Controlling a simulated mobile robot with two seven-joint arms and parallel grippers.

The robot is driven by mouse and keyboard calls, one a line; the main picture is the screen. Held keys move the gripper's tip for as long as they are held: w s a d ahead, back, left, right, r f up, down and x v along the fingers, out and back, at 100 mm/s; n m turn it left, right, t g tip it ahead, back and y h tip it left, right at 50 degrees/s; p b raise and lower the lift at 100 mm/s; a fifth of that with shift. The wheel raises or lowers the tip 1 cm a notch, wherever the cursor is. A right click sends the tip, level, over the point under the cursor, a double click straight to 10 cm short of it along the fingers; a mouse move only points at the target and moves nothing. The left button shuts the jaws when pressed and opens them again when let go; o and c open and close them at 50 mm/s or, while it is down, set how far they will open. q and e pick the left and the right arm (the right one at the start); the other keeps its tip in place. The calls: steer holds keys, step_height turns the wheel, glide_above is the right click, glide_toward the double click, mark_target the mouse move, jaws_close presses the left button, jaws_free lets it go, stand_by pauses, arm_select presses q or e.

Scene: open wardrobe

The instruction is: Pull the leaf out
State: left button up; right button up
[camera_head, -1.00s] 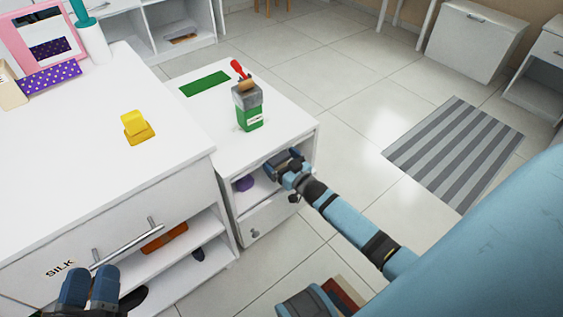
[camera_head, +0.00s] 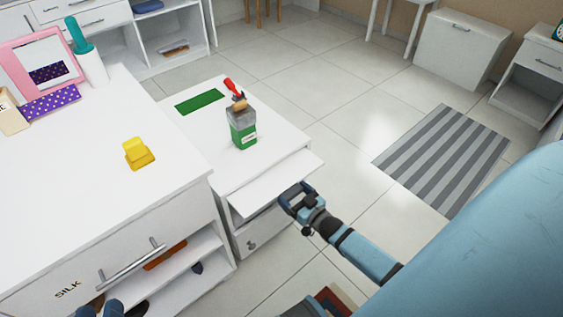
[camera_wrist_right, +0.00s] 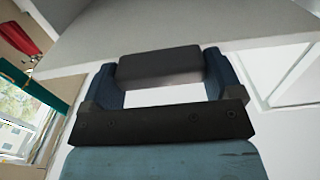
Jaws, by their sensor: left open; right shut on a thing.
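The leaf (camera_head: 272,182) is a flat white board drawn out from the front of the small white cabinet (camera_head: 232,220), just below its top. It also shows in the right wrist view as a pale panel (camera_wrist_right: 180,28) above the fingers. My right gripper (camera_head: 297,194) is shut on the outer edge of the leaf, near its right part; the exact contact is hard to see. My left gripper (camera_head: 103,309) is open and mostly cut off at the bottom edge, below the bar handle of the big chest.
A yellow object (camera_head: 138,154) sits on the big chest (camera_head: 80,185). Floor right of my arm is clear up to the striped rug (camera_head: 445,160).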

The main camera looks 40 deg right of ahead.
arm_select(q)
steer(key=s+a+f+g+y+p, duration=0.2)
steer(key=a+f+g+p, duration=0.1)
steer(key=f, duration=0.3)
steer(key=shift+s+a+f+g+y+p, duration=0.15)
steer(key=shift+a+f+g+y+p, duration=0.15)
steer(key=shift+g+p, duration=0.15)
arm_select(e)
steer(key=s, duration=1.1)
steer(key=shift+d, duration=0.45)
steer(key=shift+f, duration=0.1)
steer(key=o, duration=0.9)
steer(key=shift+s, duration=0.1)
arm_select(q)
steer(key=shift+s+d, duration=0.1)
arm_select(e)
steer(key=shift+o, duration=1)
steer(key=shift+s, duration=0.15)
